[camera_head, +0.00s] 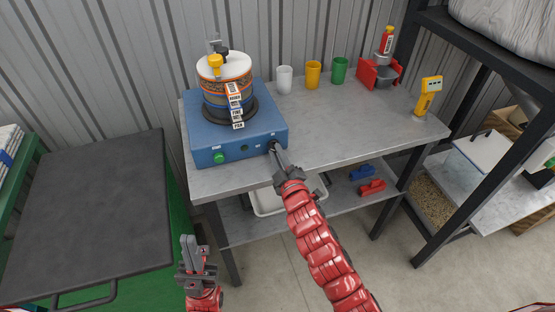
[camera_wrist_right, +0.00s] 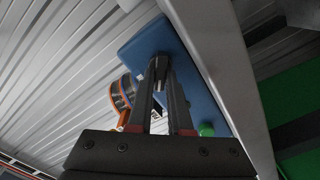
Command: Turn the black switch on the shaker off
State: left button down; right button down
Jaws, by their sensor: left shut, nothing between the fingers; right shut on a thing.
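The shaker has a blue base (camera_head: 232,118) on the grey table, with a stack of labelled sieves (camera_head: 227,88) on top. Its front face carries a green button (camera_head: 219,158), a dark round part (camera_head: 245,148) and, at the right end, the black switch, mostly hidden by my right fingertips. My right gripper (camera_head: 273,149) is shut on the black switch. In the right wrist view, the fingers (camera_wrist_right: 160,72) meet at the blue base (camera_wrist_right: 148,43); the switch's position cannot be read. My left gripper (camera_head: 192,243) is shut and empty, low in front of the table.
A red holder (camera_head: 379,76) and a yellow device (camera_head: 429,97) are at right. A shelf (camera_head: 340,196) lies below the table (camera_head: 340,125). A dark panel (camera_head: 90,215) is at left.

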jog(key=n+b, duration=0.1)
jog(key=n, duration=0.2)
jog(key=shift+a+f+n+b, duration=0.1)
jog(key=shift+f+n+b, duration=0.05)
jog(key=shift+n+b, duration=0.7)
jog(key=shift+n, duration=1.55)
jog(key=c, duration=0.8)
grip_release()
jog(key=shift+c, duration=0.2)
